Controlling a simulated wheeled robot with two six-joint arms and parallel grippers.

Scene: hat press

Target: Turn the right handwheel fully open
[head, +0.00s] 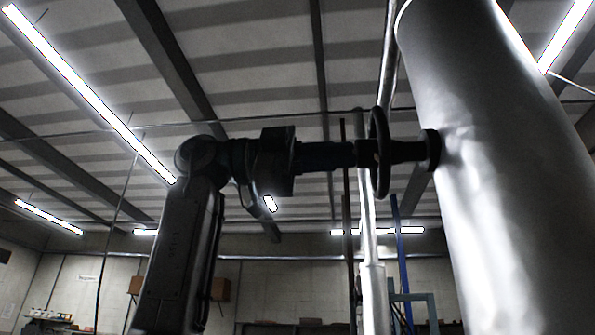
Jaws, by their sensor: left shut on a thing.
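A dark handwheel (380,128) is seen nearly edge-on, right of the picture's middle. Its stem (410,152) runs right to a flange on the side of a large silver cylinder. My left arm comes up from the lower left, and my left gripper (366,153) reaches right to the wheel. The gripper is shut on the handwheel near its middle. The fingertips are dark and partly hidden against the wheel. My right gripper is not in view.
The large silver cylinder (490,150) fills the right side. Thin vertical pipes (372,280) and a blue post (403,270) stand behind and below the wheel. Shelves with small items (55,318) line the far wall at lower left. The air left of the wheel and above my arm is free.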

